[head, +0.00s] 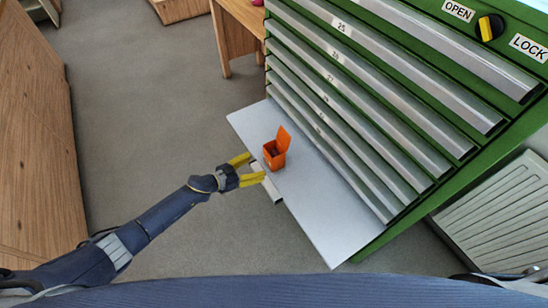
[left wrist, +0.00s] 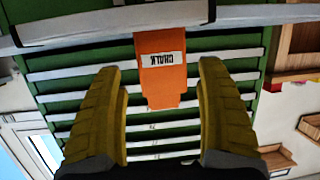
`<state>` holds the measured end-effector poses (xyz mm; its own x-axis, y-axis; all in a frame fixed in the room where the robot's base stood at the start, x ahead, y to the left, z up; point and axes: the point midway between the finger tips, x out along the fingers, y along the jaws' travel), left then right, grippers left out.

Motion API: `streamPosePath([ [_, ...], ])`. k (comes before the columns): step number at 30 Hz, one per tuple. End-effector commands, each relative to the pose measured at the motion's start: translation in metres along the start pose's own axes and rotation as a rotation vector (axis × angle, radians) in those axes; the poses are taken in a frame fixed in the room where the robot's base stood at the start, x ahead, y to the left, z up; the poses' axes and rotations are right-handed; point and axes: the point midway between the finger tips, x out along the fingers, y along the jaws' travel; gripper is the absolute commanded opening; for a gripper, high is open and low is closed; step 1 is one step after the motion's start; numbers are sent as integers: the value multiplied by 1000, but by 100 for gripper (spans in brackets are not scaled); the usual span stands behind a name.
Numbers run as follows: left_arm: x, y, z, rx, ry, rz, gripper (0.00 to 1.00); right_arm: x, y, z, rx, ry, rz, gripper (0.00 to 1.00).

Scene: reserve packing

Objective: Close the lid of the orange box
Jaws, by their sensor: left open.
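The small orange box (head: 273,158) stands on a grey shelf (head: 322,215) in front of the green cabinet. Its orange lid (head: 283,139) is open and stands up at the box's cabinet side. My left gripper (head: 254,168) has yellow fingers and is open and empty, just left of the box at the shelf's edge. In the left wrist view, the box (left wrist: 160,42) appears upside down with an upside-down CHALK label, between and beyond the two fingers. I cannot tell whether the fingers touch it. My right gripper is not in view.
The green cabinet (head: 440,140) with several numbered drawers rises behind the shelf. A yellow knob (head: 490,27) sits between OPEN and LOCK signs. The shelf's near right part is bare. A wooden table (head: 238,28) and a white radiator (head: 500,220) stand nearby.

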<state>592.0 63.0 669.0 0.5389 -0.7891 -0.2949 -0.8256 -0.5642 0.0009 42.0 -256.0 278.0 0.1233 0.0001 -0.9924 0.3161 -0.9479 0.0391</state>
Motion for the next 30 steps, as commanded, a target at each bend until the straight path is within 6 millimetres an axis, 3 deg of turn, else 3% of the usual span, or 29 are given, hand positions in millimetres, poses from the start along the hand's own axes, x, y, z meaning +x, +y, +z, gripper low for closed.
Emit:
streamPosePath([
  [16, 65, 0, -1, -1, 0, 0, 73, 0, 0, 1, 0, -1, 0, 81],
  [30, 89, 0, 0, 1, 0, -1, 73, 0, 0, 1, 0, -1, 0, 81],
])
